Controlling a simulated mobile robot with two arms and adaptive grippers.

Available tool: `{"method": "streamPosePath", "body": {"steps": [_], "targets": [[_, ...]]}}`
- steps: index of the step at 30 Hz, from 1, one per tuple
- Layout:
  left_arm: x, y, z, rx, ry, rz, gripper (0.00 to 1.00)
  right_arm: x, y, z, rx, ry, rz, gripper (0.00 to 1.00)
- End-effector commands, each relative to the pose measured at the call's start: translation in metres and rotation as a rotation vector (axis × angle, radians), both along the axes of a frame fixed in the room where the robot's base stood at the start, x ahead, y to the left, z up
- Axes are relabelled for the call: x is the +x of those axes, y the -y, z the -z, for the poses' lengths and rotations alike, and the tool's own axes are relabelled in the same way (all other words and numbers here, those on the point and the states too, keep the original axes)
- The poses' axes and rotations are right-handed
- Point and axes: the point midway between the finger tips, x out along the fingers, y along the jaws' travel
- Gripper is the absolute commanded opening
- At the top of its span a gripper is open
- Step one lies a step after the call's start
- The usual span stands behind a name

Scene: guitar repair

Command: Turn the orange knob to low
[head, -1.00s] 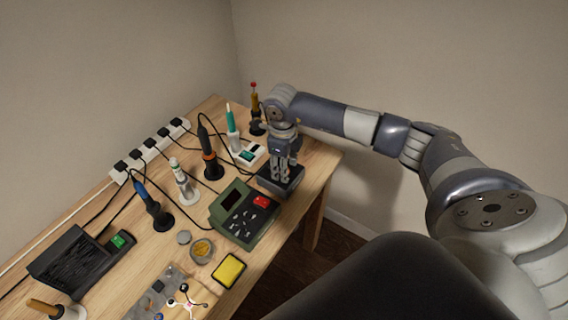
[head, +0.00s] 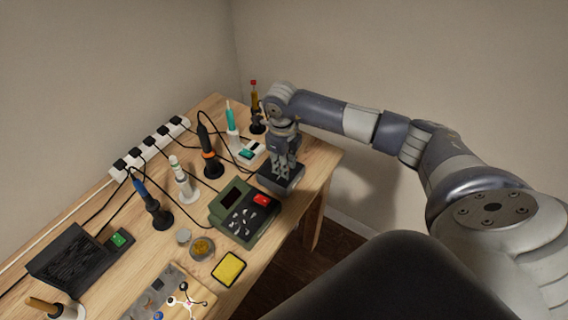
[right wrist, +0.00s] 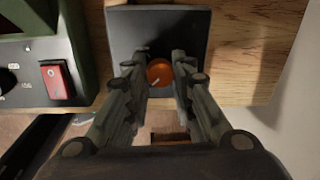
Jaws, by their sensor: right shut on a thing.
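The orange knob (right wrist: 159,72) sits on top of a small dark box (right wrist: 190,28), and its pale pointer mark faces the lower left in the right wrist view. My right gripper (right wrist: 160,65) points down over the box with a finger on either side of the knob and is shut on it. In the head view, the box (head: 292,184) stands near the right edge of the workbench, under my right gripper (head: 281,174). The knob is hidden there by the fingers. My left gripper is not in view.
A green station (head: 242,238) with a red switch (head: 261,200) stands close beside the box. Several soldering irons in stands, a power strip (head: 150,148) and a yellow sponge (head: 229,269) share the workbench (head: 143,259). A wall is behind.

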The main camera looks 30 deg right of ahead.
Motion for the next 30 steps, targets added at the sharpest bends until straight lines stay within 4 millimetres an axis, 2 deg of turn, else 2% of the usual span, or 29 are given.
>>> {"method": "streamPosePath", "body": {"steps": [18,30], "targets": [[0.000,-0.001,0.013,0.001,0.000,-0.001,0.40,0.002,-0.001,0.000,0.001,0.001,0.545,0.00],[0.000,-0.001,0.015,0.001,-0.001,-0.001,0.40,0.002,0.000,-0.001,0.000,0.001,0.777,0.00]]}}
